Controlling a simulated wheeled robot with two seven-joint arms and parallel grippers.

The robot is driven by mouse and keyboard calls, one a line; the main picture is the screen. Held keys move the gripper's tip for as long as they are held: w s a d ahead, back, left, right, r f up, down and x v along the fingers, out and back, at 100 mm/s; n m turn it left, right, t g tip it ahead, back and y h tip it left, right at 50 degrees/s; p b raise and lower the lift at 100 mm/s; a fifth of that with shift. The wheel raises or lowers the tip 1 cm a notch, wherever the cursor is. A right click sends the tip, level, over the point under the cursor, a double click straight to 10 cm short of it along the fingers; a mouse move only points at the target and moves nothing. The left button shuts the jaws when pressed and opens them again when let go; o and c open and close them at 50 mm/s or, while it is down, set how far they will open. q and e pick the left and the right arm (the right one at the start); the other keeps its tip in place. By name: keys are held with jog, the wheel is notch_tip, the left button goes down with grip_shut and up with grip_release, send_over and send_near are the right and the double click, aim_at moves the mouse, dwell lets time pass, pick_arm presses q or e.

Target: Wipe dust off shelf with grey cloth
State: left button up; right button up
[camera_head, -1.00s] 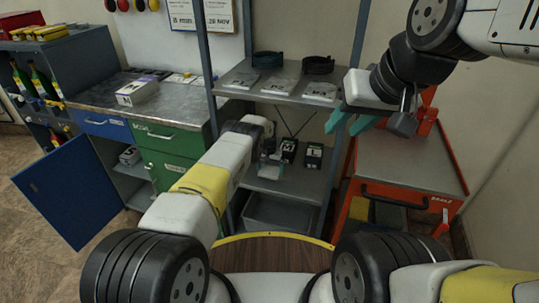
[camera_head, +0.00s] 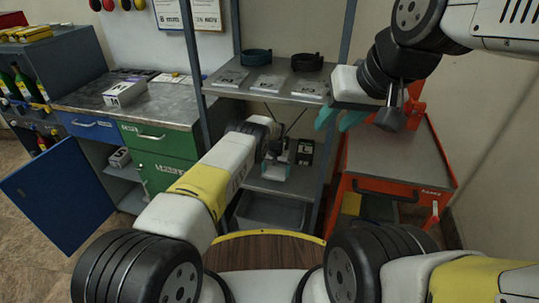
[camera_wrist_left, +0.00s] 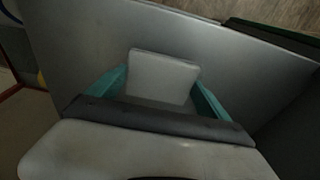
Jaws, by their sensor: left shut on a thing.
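The grey metal shelf rack has an upper board (camera_head: 225,89) and a lower board (camera_head: 297,187). My left gripper (camera_head: 273,163) reaches in between them, low over the lower board. In the left wrist view, my left gripper (camera_wrist_left: 162,92) is shut on a pale grey, flat, squarish piece, seemingly the grey cloth (camera_wrist_left: 163,72), held between its teal fingers. The shelf surface (camera_wrist_left: 215,50) lies behind it; whether the cloth touches it I cannot tell. No dust is clearly visible. My right gripper (camera_head: 341,118) hangs empty at the right of the rack, its teal fingers apart.
Flat clear packets (camera_head: 268,83) and two dark rolls (camera_head: 307,62) sit on the upper board. A small black box (camera_head: 305,152) stands near my left gripper. A grey bin (camera_head: 268,210) is underneath. An orange cart (camera_head: 395,170) stands right, a workbench (camera_head: 165,102) left.

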aim_at(284, 174)
pick_arm(q)
jog(key=shift+s+d+f, duration=0.1)
jog(key=shift+s+d, duration=0.2)
jog(key=shift+d, duration=0.6)
jog(key=shift+s+d, duration=0.3)
jog(key=shift+d, duration=0.6)
jog(key=shift+f, duration=0.2)
jog(key=shift+w+a+f, duration=0.15)
jog(key=shift+w+a, duration=0.4)
jog(key=shift+a, duration=1.2)
jog(key=shift+w+a+f, duration=0.15)
jog(key=shift+w+a, duration=0.45)
jog(key=shift+a, duration=1.1)
jog(key=shift+w+a+f, duration=0.15)
jog(key=shift+w+a, duration=0.4)
jog(key=shift+a, duration=1.2)
jog(key=shift+r, duration=3.05)
